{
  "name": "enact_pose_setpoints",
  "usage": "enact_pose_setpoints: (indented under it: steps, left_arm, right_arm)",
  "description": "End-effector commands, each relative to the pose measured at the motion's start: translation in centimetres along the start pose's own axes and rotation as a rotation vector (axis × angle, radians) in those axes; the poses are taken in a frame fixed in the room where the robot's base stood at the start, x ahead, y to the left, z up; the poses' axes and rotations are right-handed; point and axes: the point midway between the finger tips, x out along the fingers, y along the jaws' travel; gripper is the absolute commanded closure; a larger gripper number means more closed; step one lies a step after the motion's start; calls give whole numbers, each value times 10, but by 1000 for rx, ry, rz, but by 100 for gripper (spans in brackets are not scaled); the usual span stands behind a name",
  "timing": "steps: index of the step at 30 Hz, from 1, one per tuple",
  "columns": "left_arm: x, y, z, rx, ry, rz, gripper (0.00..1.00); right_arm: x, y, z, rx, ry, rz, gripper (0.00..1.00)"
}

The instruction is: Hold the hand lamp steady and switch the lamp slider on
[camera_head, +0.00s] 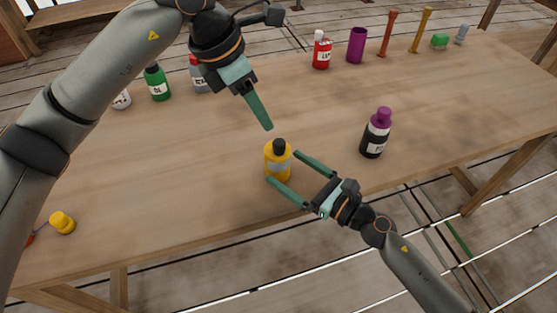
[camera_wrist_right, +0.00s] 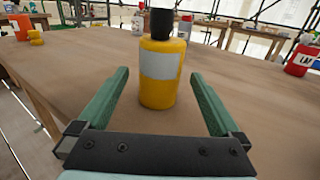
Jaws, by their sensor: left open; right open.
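A yellow cylinder with a pale band and a black top (camera_head: 278,164) stands upright near the front edge of the table; it also shows in the right wrist view (camera_wrist_right: 160,85). It looks like a bottle, and I cannot tell whether it is the hand lamp. No slider can be made out. My right gripper (camera_head: 283,168) is open, low over the table, with its fingers reaching toward either side of the yellow cylinder. My left gripper (camera_head: 264,122) is open and empty, above and behind the cylinder, pointing down; its fingers overlap in this view.
A purple-capped dark bottle (camera_head: 376,133) stands to the right. A red bottle (camera_head: 321,52), a purple cup (camera_head: 356,45) and a green bottle (camera_head: 157,83) stand farther back. A small yellow piece (camera_head: 62,222) is at front left. The table (camera_head: 190,170) left of the cylinder is clear.

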Motion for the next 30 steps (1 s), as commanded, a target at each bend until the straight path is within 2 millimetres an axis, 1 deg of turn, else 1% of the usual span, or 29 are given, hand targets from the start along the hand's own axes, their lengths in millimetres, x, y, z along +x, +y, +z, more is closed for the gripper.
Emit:
enact_pose_setpoints:
  steps: [1, 3, 6, 9, 13, 20, 30]
  left_arm:
    - [0, 0, 0, 0, 0, 0, 50]
    - [0, 0, 0, 0, 0, 0, 50]
    - [0, 0, 0, 0, 0, 0, 50]
    - [0, 0, 0, 0, 0, 0, 50]
    - [0, 0, 0, 0, 0, 0, 50]
    - [0, 0, 0, 0, 0, 0, 50]
    - [0, 0, 0, 0, 0, 0, 50]
  right_arm:
    - [10, -1, 1, 0, -2, -1, 0]
    - [21, 0, 1, -1, -2, 0, 0]
    - [32, 0, 0, 2, -1, -2, 0]
    - [39, 0, 0, 1, 0, -1, 0]
    - [43, 0, 0, 2, 0, -1, 0]
    - [43, 0, 0, 2, 0, -1, 0]
    - [42, 0, 0, 1, 1, -1, 38]
